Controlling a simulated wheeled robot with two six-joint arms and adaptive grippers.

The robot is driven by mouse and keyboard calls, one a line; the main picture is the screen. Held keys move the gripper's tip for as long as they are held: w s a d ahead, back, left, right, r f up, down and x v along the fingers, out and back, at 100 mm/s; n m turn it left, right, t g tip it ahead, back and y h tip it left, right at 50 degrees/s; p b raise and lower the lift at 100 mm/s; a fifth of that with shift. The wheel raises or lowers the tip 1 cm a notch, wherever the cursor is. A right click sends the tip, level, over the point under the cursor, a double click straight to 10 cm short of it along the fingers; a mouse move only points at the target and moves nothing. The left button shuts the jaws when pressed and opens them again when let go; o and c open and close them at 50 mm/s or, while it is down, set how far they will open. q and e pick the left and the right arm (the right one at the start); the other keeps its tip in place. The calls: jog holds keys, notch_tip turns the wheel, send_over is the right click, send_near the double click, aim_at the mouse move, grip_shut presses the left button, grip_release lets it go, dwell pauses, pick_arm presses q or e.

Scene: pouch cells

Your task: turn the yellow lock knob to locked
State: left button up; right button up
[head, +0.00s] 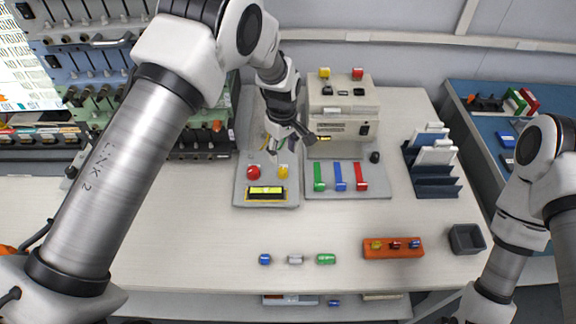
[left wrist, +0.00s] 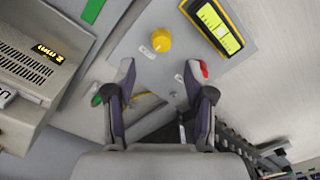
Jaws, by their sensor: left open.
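The yellow lock knob (head: 283,172) sits on a grey panel (head: 240,185), right of a red button (head: 254,172) and above a yellow-framed display (head: 265,190). In the left wrist view the knob (left wrist: 161,40) is round, with a small white label beside it. My left gripper (head: 288,143) is open above the panel, behind the knob in the head view. In the left wrist view its fingertips (left wrist: 160,72) are spread and empty, with the knob just beyond the gap. One fingertip partly covers the red button (left wrist: 204,69). The knob's turn angle is hard to tell.
Right of the panel stand green, blue and red levers (head: 340,177) and a beige machine (head: 340,118). A blue rack (head: 432,182), an orange block (head: 393,248) and a dark bin (head: 466,239) lie further right. The front left table is clear.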

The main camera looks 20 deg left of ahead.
aim_at(283, 170)
pick_arm(q)
jog(key=shift+f, duration=0.25)
notch_tip(283, 170, down, 7)
jog(key=shift+s+f+p, duration=0.1)
jog(key=shift+p, duration=0.9)
grip_shut()
